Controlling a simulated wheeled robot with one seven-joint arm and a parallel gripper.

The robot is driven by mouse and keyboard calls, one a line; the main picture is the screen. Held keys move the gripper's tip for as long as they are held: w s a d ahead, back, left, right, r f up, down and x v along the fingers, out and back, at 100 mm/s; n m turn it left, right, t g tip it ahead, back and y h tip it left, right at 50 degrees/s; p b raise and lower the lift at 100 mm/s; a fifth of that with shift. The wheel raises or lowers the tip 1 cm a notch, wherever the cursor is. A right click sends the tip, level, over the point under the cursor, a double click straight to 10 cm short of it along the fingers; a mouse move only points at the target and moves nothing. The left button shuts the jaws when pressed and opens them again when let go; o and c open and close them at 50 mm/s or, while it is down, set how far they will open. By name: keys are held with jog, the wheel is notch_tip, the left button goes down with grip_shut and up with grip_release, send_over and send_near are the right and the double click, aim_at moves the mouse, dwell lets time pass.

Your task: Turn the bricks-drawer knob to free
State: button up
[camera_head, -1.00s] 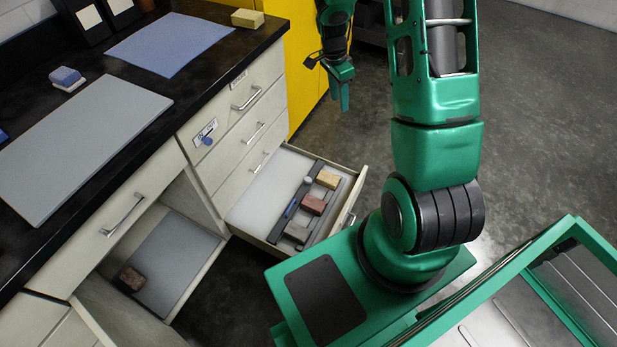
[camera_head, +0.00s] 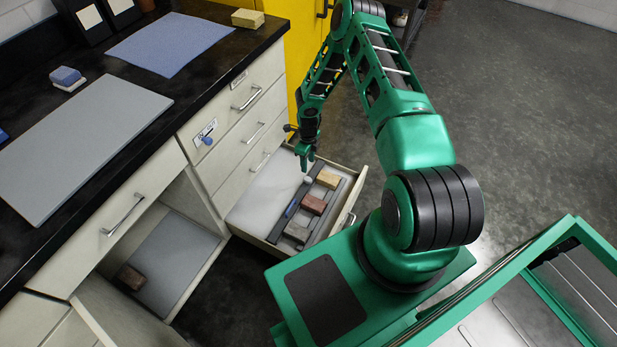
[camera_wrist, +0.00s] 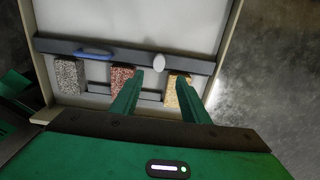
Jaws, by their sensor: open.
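An open drawer (camera_head: 258,205) holds a grey brick (camera_wrist: 70,76), a red brick (camera_wrist: 122,76) and a yellow brick (camera_wrist: 172,88) in a row beside a dark bar (camera_wrist: 200,64). A small white oval knob (camera_wrist: 159,62) sits on the bar; it also shows in the head view (camera_head: 307,180). A blue lever-like piece (camera_wrist: 95,52) lies along the bar. My gripper (camera_wrist: 160,76) is open and empty above the drawer. In the wrist view the white knob appears between its fingertips; I cannot tell the height gap. The right finger covers part of the yellow brick.
A labelled plate with a blue knob (camera_head: 207,141) is on the cabinet front. Closed drawers (camera_head: 252,130) stand behind the open one. The countertop (camera_head: 120,78) bears a grey mat (camera_head: 85,145). An open lower compartment holds a brown brick (camera_head: 130,277). Floor is clear at right.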

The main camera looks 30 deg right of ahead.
aim_at(308, 178)
notch_tip(308, 178, down, 11)
jog(key=shift+r, duration=0.1)
dwell(0.4)
jog(key=shift+c, duration=0.7)
